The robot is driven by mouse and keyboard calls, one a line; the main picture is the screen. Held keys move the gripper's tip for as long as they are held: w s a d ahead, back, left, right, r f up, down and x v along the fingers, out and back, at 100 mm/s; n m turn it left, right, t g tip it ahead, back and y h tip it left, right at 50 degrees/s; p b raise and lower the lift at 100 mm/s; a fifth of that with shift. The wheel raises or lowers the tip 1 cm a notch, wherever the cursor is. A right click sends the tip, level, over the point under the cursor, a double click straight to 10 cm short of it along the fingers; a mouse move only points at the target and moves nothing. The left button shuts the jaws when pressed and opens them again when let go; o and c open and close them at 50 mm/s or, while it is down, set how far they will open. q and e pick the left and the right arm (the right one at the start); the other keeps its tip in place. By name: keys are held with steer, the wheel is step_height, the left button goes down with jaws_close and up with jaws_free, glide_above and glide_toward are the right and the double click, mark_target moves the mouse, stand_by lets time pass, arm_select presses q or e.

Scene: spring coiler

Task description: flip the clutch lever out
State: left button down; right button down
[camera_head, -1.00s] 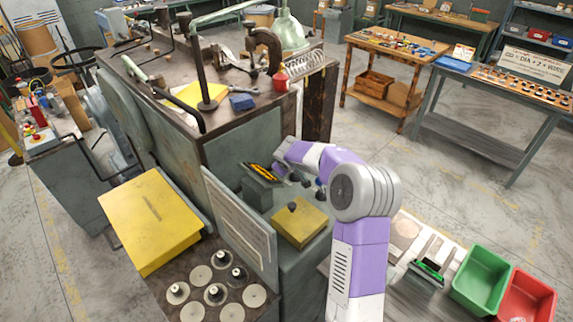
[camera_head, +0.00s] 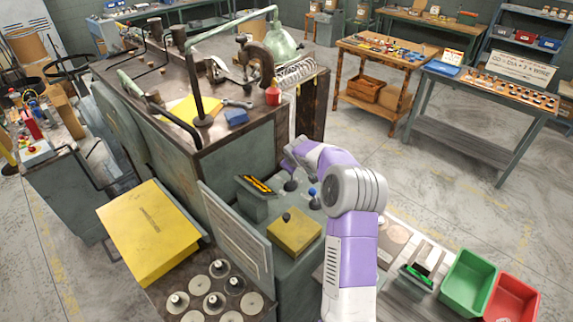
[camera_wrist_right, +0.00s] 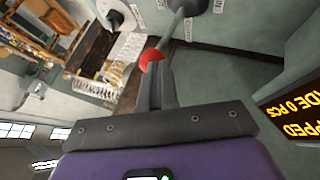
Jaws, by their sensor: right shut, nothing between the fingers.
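In the right wrist view a grey lever with a red ball knob (camera_wrist_right: 152,58) reaches down from the grey machine face; I take it for the clutch lever. My right gripper (camera_wrist_right: 156,78) is shut and empty, its fingertips right at the knob and partly overlapping it in the picture. I cannot tell whether they touch. In the head view my right gripper (camera_head: 288,160) is beside the machine's side wall, largely hidden by my wrist, and the red knob does not show clearly. My left gripper is not in view.
The lit display (camera_wrist_right: 292,115) is close on the right in the wrist view. In the head view, a black-knobbed lever (camera_head: 290,185), a blue knob (camera_head: 312,192) and a yellow block (camera_head: 294,232) are below the gripper. Green (camera_head: 468,282) and red (camera_head: 511,297) bins stand to the right.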

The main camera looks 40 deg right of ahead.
steer(key=d+p, duration=0.1)
steer(key=d, duration=0.2)
steer(key=shift+w+d+p, duration=0.1)
steer(key=shift+d+p, duration=0.2)
steer(key=shift+p, duration=0.1)
steer(key=shift+d+f, duration=0.1)
steer(key=shift+d, duration=0.05)
steer(key=s+d+r+p, duration=0.2)
steer(key=s+r+p, duration=0.2)
steer(key=r, duration=0.4)
steer(key=shift+s+r+p, duration=0.3)
steer(key=shift+r+p, duration=0.1)
steer(key=shift+p, duration=0.1)
